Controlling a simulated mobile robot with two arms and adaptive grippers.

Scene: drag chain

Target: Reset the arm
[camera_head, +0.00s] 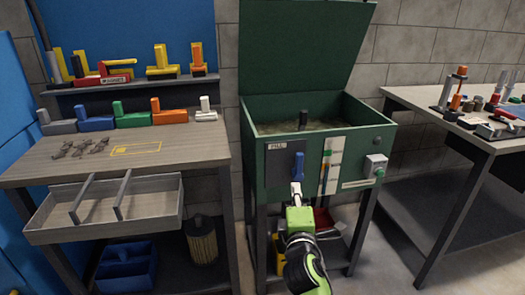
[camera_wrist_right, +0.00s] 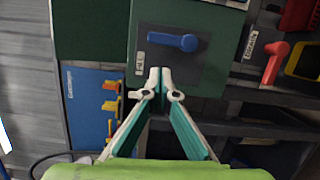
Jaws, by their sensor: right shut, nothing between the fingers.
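My right gripper (camera_head: 296,188) is at the front of the green machine (camera_head: 290,130), just below the blue lever (camera_head: 298,168) on its dark plate marked FILL. In the right wrist view, the fingers of my right gripper (camera_wrist_right: 160,75) meet at the tips with nothing between them. The blue lever (camera_wrist_right: 172,41) lies beyond the tips in that view, with a small gap in the picture; I cannot tell the exact distance. The green and black right arm comes up from the bottom of the head view. My left gripper is not in view.
A workbench (camera_head: 40,172) with an open drawer (camera_head: 150,208) and coloured blocks stands at the left. Another table (camera_head: 420,108) with tools stands at the right. The machine's lid (camera_head: 300,45) is raised. A red lever (camera_wrist_right: 273,60) shows in the wrist view.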

